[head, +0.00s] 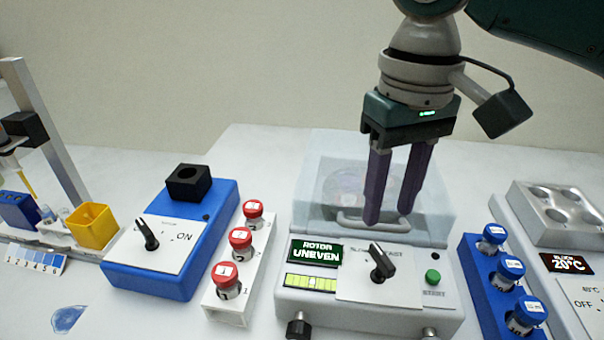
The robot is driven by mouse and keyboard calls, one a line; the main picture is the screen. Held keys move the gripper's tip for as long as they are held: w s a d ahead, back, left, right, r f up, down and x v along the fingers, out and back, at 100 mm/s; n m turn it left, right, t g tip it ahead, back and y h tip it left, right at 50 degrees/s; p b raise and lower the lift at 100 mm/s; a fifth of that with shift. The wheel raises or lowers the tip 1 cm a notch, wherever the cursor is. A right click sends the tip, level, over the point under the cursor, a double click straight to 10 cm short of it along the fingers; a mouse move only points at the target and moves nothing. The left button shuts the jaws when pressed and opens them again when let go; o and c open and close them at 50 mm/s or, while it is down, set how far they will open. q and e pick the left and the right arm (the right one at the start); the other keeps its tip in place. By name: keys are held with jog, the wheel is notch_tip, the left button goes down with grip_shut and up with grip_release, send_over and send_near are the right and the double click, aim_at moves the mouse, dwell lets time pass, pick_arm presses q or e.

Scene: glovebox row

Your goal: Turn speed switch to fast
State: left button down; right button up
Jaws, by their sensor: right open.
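The speed switch (381,264) is a black knob on a white plate on the front of a centrifuge-like machine (300,217). Its narrow top leans to the upper left, toward the small label at the left of the plate. The label at the right appears to read FAST. My right gripper (389,217) points down with its two purple fingers apart and nothing between them. In the picture it is just above the switch, in front of the clear lid, and apart from the knob. My left gripper is not in view.
A display (316,253) reads ROTOR UNEVEN. A green button (432,277) is right of the switch. A rack of red-capped vials (231,311) is left of the machine, and a blue rack (477,277) is right. A blue device (150,284) with another knob stands further left.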

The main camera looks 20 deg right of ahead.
aim_at(379, 249)
notch_tip(379, 249, down, 7)
jog(key=shift+f+b, duration=0.1)
jog(key=shift+b, duration=0.2)
grip_shut()
dwell(0.3)
